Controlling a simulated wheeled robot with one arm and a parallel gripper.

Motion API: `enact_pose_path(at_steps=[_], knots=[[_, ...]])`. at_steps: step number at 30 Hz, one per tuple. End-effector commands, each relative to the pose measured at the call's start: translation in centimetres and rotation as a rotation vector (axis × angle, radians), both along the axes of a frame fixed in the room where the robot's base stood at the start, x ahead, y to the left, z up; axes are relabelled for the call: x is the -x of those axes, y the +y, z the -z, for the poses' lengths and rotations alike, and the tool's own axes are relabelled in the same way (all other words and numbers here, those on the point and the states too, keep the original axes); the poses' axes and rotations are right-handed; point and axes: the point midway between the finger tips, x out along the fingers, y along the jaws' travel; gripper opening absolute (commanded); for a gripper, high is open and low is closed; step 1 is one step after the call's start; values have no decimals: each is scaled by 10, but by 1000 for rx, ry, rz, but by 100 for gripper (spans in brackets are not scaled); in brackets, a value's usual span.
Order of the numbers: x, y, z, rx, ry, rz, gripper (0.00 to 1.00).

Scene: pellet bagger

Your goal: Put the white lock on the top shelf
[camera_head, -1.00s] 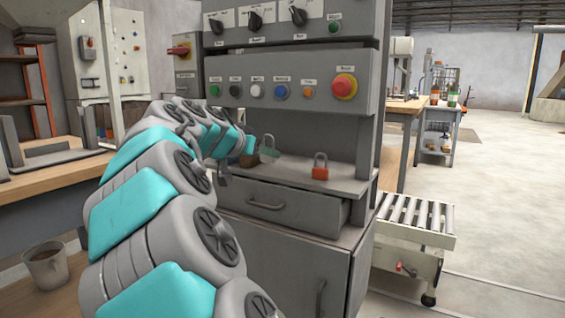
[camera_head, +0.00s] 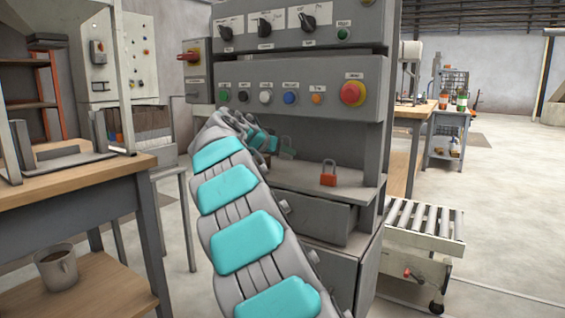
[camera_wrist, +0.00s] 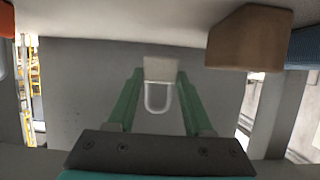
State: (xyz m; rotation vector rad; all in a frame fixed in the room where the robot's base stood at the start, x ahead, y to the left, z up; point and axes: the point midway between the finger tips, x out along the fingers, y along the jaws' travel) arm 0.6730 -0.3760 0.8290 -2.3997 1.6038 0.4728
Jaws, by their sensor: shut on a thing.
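The white lock (camera_wrist: 160,68) is between the green fingers of my gripper (camera_wrist: 160,82) in the wrist view, its pale shackle pointing down in that picture. My gripper is shut on its body. In the head view my arm hides the lock and most of the gripper, which is near the left part of the machine's ledge (camera_head: 300,181). A rack with orange uprights (camera_head: 53,95) and several shelves stands at the far left; I cannot tell whether its upper board is the top shelf named.
A brown block-like thing (camera_wrist: 245,40) is close to the gripper. The control panel (camera_head: 270,75) overhangs the ledge. A wooden table (camera_head: 80,180) and a mug (camera_head: 57,268) are left.

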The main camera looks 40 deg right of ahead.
Motion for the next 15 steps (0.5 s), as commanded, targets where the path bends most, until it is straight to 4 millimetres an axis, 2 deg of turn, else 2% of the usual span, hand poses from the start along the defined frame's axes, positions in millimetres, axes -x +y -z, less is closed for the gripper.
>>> enact_pose_path(at_steps=[9,15], knots=[[1,-1,34,-1,4,2,0],[1,0,35,-1,2,1,0]])
